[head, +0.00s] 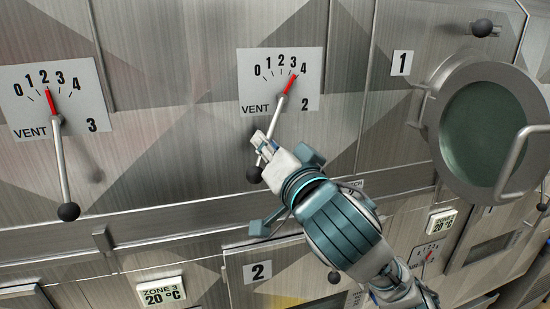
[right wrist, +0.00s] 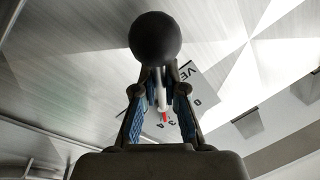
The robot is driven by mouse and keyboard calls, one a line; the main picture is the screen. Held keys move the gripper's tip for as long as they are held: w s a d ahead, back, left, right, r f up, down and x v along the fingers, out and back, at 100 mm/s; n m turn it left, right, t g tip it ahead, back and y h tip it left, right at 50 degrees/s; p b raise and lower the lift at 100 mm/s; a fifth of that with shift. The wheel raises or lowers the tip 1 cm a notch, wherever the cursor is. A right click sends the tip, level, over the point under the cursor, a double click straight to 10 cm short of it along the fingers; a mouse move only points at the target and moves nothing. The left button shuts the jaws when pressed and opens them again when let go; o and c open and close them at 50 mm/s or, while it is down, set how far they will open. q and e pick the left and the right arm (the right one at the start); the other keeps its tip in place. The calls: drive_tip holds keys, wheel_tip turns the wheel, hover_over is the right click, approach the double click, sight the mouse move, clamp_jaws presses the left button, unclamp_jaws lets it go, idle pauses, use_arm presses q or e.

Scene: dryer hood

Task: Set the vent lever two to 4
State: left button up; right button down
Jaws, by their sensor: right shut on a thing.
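The vent 2 plate (head: 308,98) carries the numbers 0 to 4. The lever's rod (head: 275,118) slants down and left to a black ball knob (head: 254,174). My right gripper (head: 264,147) is shut on the rod, just above the knob. In the right wrist view the knob (right wrist: 155,38) stands in front of the fingers (right wrist: 161,82), which lie on both sides of the rod. The knob partly hides the fingertips. My left gripper is not in view.
The vent 3 plate (head: 85,85) is at the left, its pointer near 2, with its own lever knob (head: 68,211) hanging down. A round window (head: 484,130) with a handle juts out at the right. A ledge with brackets runs below the levers.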

drive_tip(key=shift+s+a+r+m, duration=0.15)
drive_tip(key=shift+a+m, duration=0.2)
drive_tip(key=shift+m, duration=0.25)
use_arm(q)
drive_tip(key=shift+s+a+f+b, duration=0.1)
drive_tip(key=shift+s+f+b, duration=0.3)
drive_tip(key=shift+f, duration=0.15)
use_arm(e)
drive_tip(key=shift+a+r+m, duration=0.1)
drive_tip(key=shift+r+m, duration=0.1)
drive_tip(key=shift+m, duration=0.3)
drive_tip(key=c, duration=1.2)
unclamp_jaws()
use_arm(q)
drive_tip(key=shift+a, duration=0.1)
use_arm(e)
drive_tip(key=shift+w+a, duration=0.2)
drive_tip(key=shift+w, duration=0.05)
drive_tip(key=v, duration=1.2)
drive_tip(key=shift+a+f, duration=0.15)
drive_tip(key=shift+f, duration=0.1)
